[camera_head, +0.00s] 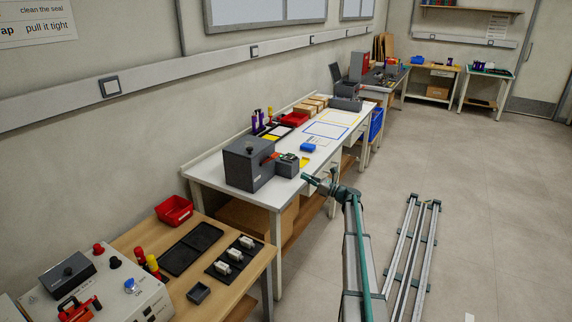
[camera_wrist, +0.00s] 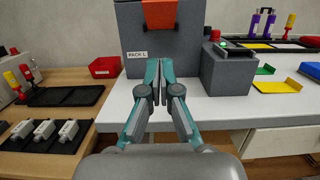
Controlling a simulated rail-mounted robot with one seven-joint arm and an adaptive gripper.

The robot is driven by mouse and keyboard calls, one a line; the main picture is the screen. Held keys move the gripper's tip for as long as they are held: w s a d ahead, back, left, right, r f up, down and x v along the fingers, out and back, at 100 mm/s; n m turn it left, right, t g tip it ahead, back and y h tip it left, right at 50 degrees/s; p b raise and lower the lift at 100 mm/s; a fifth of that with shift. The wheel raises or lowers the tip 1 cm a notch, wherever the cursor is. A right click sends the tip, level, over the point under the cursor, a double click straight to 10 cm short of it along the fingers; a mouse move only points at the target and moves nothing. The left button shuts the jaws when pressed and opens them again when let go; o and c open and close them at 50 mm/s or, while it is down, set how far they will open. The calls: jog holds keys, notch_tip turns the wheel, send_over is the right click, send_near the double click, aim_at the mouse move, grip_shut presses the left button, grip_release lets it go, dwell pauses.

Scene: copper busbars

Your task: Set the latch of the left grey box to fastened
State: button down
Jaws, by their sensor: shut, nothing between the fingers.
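The grey box (camera_head: 247,166) stands on the white bench, and its face fills the upper middle of the wrist view (camera_wrist: 190,52) with a "PACK L" label. An orange latch (camera_wrist: 159,13) is on the box's front, cut off by the top edge of the wrist view; it also shows in the head view (camera_head: 269,157). Whether the latch is fastened I cannot tell. My gripper (camera_wrist: 159,78) is shut and empty, pointing at the box below the latch. In the head view my gripper (camera_head: 308,180) is in front of the bench, apart from the box.
A smaller dark grey box (camera_wrist: 228,70) with a green spot on top stands right of the grey box. A wooden table (camera_head: 248,262) with a red bin (camera_head: 174,211) lies left.

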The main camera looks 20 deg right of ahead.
jog(key=r+p+x, duration=0.2)
jog(key=p+x, duration=0.2)
jog(key=x, duration=0.9)
jog(key=shift+s+d+r, duration=0.2)
jog(key=shift+r, duration=0.15)
jog(key=shift+a+r, duration=0.1)
jog(key=shift+a, duration=0.05)
